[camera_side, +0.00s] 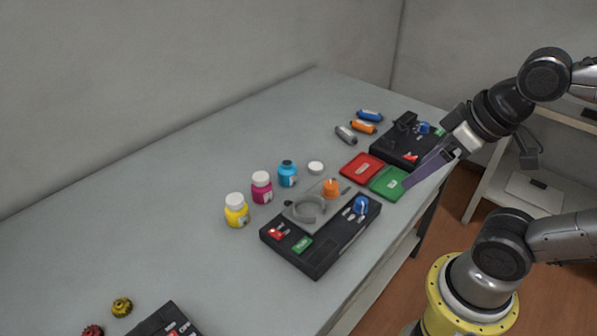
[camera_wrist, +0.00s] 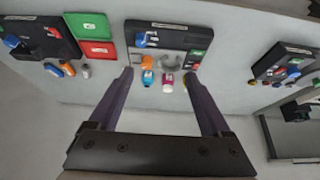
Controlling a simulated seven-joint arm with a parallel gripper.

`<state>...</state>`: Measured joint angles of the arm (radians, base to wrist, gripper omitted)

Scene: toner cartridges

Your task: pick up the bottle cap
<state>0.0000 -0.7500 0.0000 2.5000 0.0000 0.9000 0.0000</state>
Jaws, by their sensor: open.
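The white bottle cap (camera_side: 316,167) lies on the grey table, just right of and behind an uncapped-looking blue bottle (camera_side: 287,174). I cannot make out the cap in the wrist view, where the left finger may hide it. My gripper (camera_side: 407,184) is open and empty, with long purple fingers. In the side view its fingertips appear over the green tray, to the right of the cap and apart from it. In the wrist view the gripper (camera_wrist: 158,72) has its fingers spread, with the blue bottle (camera_wrist: 148,78) between the tips.
Magenta (camera_side: 262,188) and yellow (camera_side: 237,211) bottles with white caps stand left of the blue one. A black board with a grey fixture (camera_side: 325,241) lies in front. Red (camera_side: 362,167) and green (camera_side: 388,184) trays and several small cylinders (camera_side: 363,127) lie right.

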